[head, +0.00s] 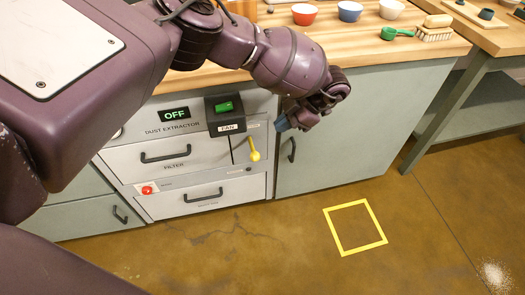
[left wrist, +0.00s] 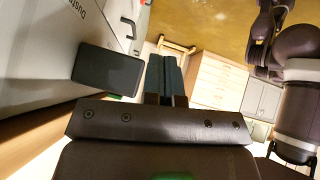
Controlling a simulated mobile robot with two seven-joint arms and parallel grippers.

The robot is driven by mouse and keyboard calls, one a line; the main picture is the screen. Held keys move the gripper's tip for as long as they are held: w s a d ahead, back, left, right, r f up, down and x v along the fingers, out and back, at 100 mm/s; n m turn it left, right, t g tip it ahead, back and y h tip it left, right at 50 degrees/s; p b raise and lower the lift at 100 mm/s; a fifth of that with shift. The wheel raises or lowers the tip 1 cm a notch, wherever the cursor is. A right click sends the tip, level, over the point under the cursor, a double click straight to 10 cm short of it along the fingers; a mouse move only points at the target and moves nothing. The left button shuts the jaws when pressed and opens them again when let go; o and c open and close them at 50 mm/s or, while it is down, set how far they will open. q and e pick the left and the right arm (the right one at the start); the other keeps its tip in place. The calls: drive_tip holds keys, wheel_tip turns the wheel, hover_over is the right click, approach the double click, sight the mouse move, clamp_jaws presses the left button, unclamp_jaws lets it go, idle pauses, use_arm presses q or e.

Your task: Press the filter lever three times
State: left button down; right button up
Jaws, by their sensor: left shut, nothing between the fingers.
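The filter lever (head: 254,150) is yellow with a round knob at its lower end. It sits in a slot on the right side of the dust extractor front (head: 165,160), beside the drawer marked FILTER. My left gripper (head: 281,124) is to the right of the lever and a little above it, apart from it in the head view. Its blue-grey fingers are shut with nothing between them, as the left wrist view (left wrist: 166,75) also shows. The lever cannot be made out in the left wrist view.
A dark box with a green FAN switch (head: 224,106) juts out above the lever. The display (head: 174,114) reads OFF. A red button (head: 147,190) is lower left. Bowls, a green scoop (head: 396,33) and a brush (head: 435,29) stand on the wooden worktop. A yellow square (head: 355,227) marks clear floor.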

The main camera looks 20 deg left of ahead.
use_arm(q)
drive_tip(key=shift+w+r, duration=0.1)
drive_tip(key=shift+r, duration=0.2)
use_arm(e)
drive_tip(key=shift+s+f, duration=0.1)
drive_tip(key=shift+s, duration=0.05)
use_arm(q)
drive_tip(key=shift+a, duration=0.1)
drive_tip(key=b, duration=0.1)
hover_over(252, 154)
drive_tip(key=d, duration=0.2)
wheel_tip(252, 154, down, 8)
drive_tip(key=shift+f, duration=0.15)
wheel_tip(252, 154, down, 3)
drive_tip(key=shift+w+d+r+b, duration=0.1)
drive_tip(key=shift+w+r+b, duration=0.1)
drive_tip(key=shift+b, duration=0.5)
drive_tip(key=shift+f, duration=0.3)
drive_tip(key=shift+w+f, duration=0.1)
drive_tip(key=shift+w, duration=0.05)
use_arm(e)
drive_tip(key=shift+w+a+f+n, duration=0.3)
drive_tip(key=shift+w+n, duration=0.1)
drive_tip(key=shift+w, duration=0.1)
